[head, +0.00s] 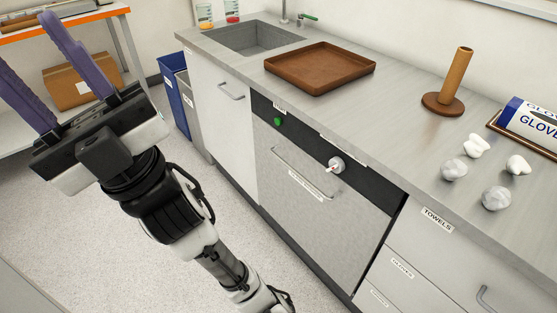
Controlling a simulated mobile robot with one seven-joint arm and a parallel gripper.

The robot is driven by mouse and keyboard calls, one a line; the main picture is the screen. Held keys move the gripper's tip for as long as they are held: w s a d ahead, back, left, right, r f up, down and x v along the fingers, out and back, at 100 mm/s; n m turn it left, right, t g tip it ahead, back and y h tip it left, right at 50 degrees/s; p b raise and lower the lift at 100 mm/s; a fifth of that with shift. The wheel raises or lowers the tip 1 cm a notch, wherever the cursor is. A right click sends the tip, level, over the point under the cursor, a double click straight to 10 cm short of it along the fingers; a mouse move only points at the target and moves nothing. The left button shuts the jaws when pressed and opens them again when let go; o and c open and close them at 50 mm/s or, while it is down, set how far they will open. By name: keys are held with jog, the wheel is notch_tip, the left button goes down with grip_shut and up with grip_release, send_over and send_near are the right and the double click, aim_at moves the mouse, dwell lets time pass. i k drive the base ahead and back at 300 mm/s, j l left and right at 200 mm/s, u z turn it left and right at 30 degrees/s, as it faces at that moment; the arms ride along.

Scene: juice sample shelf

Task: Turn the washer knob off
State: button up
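The washer (310,215) is a grey-fronted appliance under the counter with a black control strip along its top. A round white and silver knob (336,165) sits on the right part of that strip, with a small pointer that looks angled to the lower left. A green round button or light (278,121) is on the left of the strip. My gripper (25,45) is at the upper left, well away from the washer. Its two purple fingers are spread apart with nothing visible between them.
A bar handle (303,172) crosses the washer front below the knob. On the counter are a brown tray (320,68), a wooden stand (457,78), several crumpled white pieces (477,146) and a glove box (535,120). Blue (178,95) and grey bins stand left. The floor before the washer is clear.

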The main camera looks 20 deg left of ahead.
aim_at(336, 165)
jog(key=u, duration=0.3)
jog(key=j, duration=0.4)
jog(key=k+j, duration=0.15)
jog(key=j, duration=0.7)
jog(key=k+z, duration=0.05)
